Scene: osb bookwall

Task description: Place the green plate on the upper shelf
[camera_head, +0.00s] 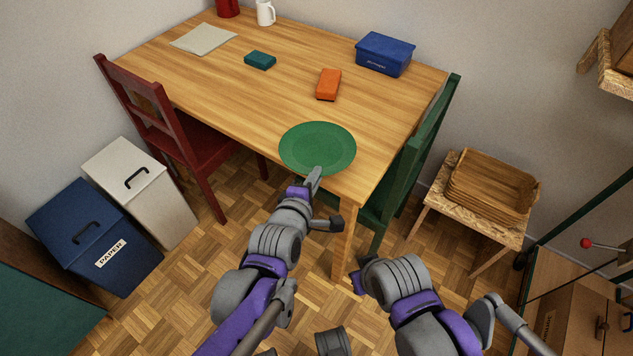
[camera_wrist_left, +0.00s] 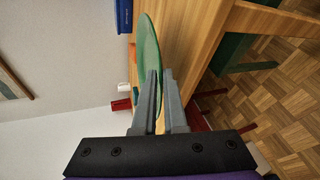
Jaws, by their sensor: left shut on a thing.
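The green plate (camera_head: 318,146) is at the near corner of the wooden table (camera_head: 205,60). My left gripper (camera_head: 315,178) is shut on its near rim. In the left wrist view the plate (camera_wrist_left: 148,48) shows nearly edge-on at the tips of my left gripper (camera_wrist_left: 161,75). I cannot tell whether the plate touches the tabletop or is just above it. My right gripper's body (camera_head: 357,283) is low in front of the table, with its fingers hidden. An OSB shelf (camera_head: 606,80) is partly visible at the upper right; I cannot tell if it is the upper shelf.
A blue box (camera_head: 385,53), orange block (camera_head: 328,84) and teal block (camera_head: 260,60) are on the table. A green chair (camera_head: 412,160) and red chair (camera_head: 150,100) flank it. A stool (camera_head: 470,235) holds wooden trays (camera_head: 490,190). Bins (camera_head: 95,240) stand at left.

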